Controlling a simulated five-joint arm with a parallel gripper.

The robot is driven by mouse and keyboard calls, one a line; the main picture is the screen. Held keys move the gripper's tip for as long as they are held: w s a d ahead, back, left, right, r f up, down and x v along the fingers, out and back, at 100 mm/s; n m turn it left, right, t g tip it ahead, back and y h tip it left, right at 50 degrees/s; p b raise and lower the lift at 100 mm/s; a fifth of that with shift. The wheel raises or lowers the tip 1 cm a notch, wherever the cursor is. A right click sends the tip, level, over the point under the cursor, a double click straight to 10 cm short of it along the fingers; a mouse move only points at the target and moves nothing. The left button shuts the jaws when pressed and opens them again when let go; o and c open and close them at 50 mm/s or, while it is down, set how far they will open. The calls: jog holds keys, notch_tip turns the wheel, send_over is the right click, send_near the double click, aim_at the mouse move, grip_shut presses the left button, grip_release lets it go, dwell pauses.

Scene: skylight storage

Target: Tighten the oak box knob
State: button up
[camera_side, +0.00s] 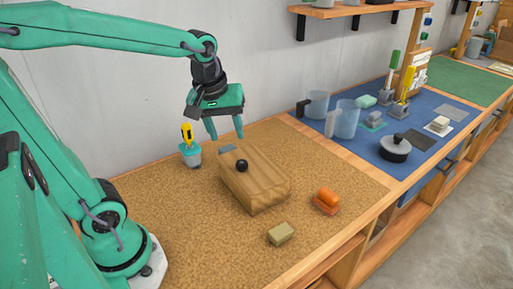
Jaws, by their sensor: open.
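The oak box (262,182) is a wooden block-shaped box on the tan cork surface (338,176). A round black knob (242,165) is on the box, near its left side. My gripper (225,135) hangs above and behind the box, fingers pointing down. It is open and empty, apart from the knob. Whether the knob is loose cannot be seen.
A small cup with a yellow-handled tool (188,145) stands left of the box. An orange object (327,200) and an olive block (281,233) lie to its right and front. A blue mat (366,150) holds clear jugs and a black-lidded pot (395,149). The front-left cork is clear.

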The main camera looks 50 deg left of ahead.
aim_at(242, 162)
jog(key=w+a+f+n+g, duration=0.1)
jog(key=w+n, duration=0.1)
jog(key=w+a+f+n, duration=0.1)
jog(key=w+f+n, duration=0.1)
jog(key=n, duration=0.1)
jog(key=w+a+f+n+g, duration=0.1)
jog(key=w+f+n, duration=0.1)
jog(key=n, duration=0.1)
jog(key=shift+w+a+f+g, duration=0.2)
jog(key=shift+w+a+g, duration=0.05)
jog(key=shift+a+g, duration=0.05)
jog(key=shift+f, duration=0.2)
jog(key=shift+f, duration=3.6)
jog(key=shift+f, duration=0.15)
